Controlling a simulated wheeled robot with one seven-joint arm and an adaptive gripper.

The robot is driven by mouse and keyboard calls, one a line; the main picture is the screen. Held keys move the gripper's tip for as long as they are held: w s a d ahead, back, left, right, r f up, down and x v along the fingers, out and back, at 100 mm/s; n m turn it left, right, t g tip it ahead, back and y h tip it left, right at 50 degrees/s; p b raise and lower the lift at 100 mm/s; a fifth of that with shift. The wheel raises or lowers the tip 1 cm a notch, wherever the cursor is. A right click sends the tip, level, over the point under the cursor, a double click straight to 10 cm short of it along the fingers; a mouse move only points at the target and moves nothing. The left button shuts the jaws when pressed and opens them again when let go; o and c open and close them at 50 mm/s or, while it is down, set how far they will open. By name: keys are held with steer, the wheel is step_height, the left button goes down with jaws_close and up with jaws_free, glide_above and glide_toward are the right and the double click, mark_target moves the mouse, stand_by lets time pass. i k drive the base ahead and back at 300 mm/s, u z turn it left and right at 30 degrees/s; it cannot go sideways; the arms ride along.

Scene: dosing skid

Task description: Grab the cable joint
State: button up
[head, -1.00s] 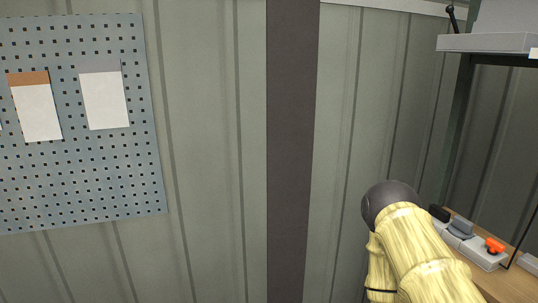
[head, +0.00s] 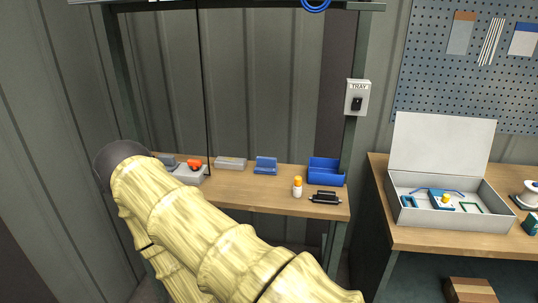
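A small black fitting (head: 325,197) with a thicker middle lies near the front right of the wooden bench in the head view. It looks like the cable joint, though it is too small to be certain. My arm, in a yellow sleeve, reaches from the bottom middle up to the left and ends in view at a dark rounded part. My gripper is not visible, so its fingers and anything in them are hidden. The visible arm is well to the left of the black fitting, not touching it.
The wooden bench (head: 262,196) also holds a white bottle with an orange cap (head: 297,187), a blue bin (head: 326,171), a blue block (head: 265,165), a grey block (head: 231,163) and an orange-topped grey device (head: 190,171). An open white case (head: 446,219) sits on another bench at right.

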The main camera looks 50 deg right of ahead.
mark_target(325, 197)
steer(key=z, duration=1.45)
